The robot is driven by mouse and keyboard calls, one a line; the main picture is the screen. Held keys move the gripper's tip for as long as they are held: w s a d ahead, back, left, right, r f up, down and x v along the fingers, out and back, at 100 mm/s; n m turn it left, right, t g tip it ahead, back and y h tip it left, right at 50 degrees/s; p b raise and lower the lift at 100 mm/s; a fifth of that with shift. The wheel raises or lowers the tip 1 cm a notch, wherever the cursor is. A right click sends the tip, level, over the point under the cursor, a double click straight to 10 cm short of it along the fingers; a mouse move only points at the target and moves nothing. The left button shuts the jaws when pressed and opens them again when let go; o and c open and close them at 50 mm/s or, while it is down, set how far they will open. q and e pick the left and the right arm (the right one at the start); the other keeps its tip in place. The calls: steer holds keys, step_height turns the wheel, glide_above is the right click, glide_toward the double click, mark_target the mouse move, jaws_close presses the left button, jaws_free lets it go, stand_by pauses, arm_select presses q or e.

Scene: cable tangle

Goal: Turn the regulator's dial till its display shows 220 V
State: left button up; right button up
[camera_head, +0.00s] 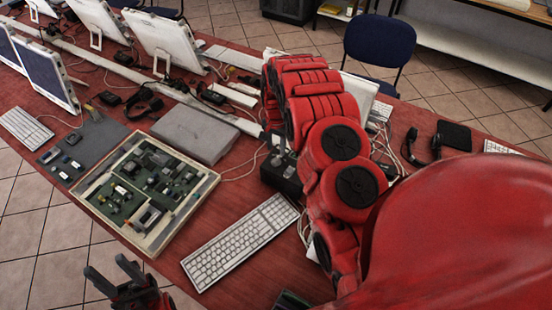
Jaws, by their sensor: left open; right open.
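My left gripper (112,270) is at the lower left edge, in front of the table. Its two dark fingers point up and stand apart, with nothing between them. My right arm bends over the table's middle, and its links hide much there. The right gripper seems to be at the arm's far end, pointing down and mostly hidden; I see nothing held. A black box (280,174) with pale parts on top sits below that end, partly behind the arm. It may be the regulator. I cannot make out a dial or a display reading.
A wooden tray (155,247) of small parts, a grey mat (98,140), a grey slab (195,133) and a white keyboard (242,240) lie on the red table (185,281). Cables run near the black box. Monitors (170,42) stand at the back left. A blue chair (378,42) stands behind.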

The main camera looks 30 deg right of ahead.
mark_target(276, 159)
step_height(276, 159, down, 4)
steer(key=shift+s+r+p, duration=0.1)
steer(key=shift+r+p, duration=0.15)
steer(key=shift+p, duration=0.4)
steer(key=shift+f, duration=1)
jaws_close()
